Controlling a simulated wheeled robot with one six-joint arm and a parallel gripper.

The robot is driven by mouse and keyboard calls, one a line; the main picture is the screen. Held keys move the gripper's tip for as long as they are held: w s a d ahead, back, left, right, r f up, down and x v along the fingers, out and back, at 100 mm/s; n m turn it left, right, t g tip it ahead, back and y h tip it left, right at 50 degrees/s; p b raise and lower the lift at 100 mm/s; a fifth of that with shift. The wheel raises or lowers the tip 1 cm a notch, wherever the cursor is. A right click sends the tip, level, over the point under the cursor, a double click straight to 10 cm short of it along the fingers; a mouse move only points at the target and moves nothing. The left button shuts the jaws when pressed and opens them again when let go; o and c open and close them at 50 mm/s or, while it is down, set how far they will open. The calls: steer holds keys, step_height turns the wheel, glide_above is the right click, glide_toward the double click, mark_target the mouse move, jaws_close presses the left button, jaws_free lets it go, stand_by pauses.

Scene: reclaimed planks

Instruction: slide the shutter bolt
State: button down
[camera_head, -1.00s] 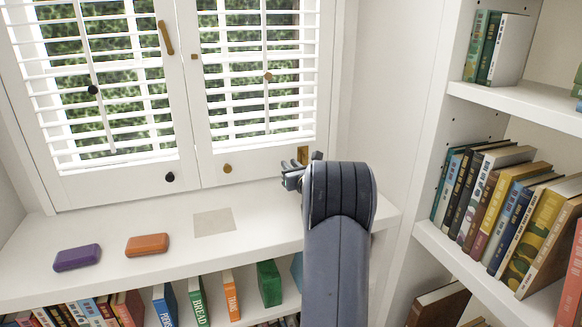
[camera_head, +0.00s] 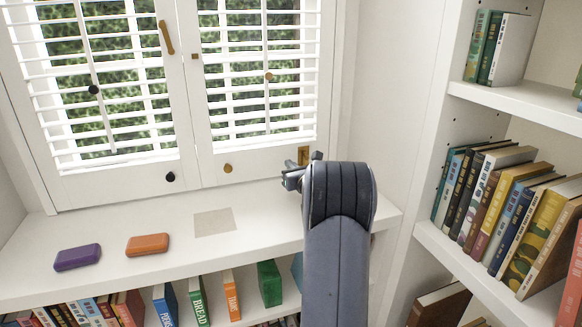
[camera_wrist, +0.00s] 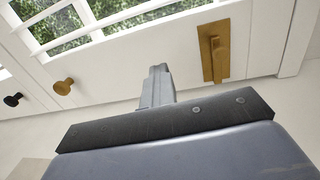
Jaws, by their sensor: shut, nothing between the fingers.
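The shutter bolt (camera_head: 304,155) is a brass plate with a raised brass piece. It sits at the lower right corner of the right shutter (camera_head: 262,158), and in the wrist view it (camera_wrist: 214,52) is at the upper right. My gripper (camera_head: 292,178) is just below and left of the bolt in the head view. In the wrist view my gripper (camera_wrist: 158,82) shows its fingers together, pointing at the shutter's bottom rail, left of the bolt and apart from it in the picture. The fingers are shut and empty. My arm hides part of the sill.
A brass knob (camera_head: 227,168) and a black knob (camera_head: 170,176) are on the bottom rails. A purple block (camera_head: 77,257), an orange block (camera_head: 147,244) and a beige square (camera_head: 214,222) lie on the sill (camera_head: 120,219). A bookcase (camera_head: 500,262) stands at right.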

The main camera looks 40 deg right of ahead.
steer(key=shift+s+d, duration=0.1)
steer(key=c, duration=2.2)
jaws_free()
steer(key=c, duration=2)
jaws_free()
steer(key=shift+a, duration=0.25)
steer(key=o, duration=0.6)
steer(key=shift+d, duration=0.1)
steer(key=shift+n+y, duration=0.6)
steer(key=shift+y, duration=0.1)
steer(key=s+a, duration=0.3)
steer(key=s+a+p, duration=0.1)
steer(key=s+a, duration=0.1)
steer(key=s, duration=0.2)
steer(key=s+a, duration=0.3)
steer(key=s, duration=0.1)
steer(key=shift+s+a, duration=0.2)
steer(key=shift+a, duration=0.3)
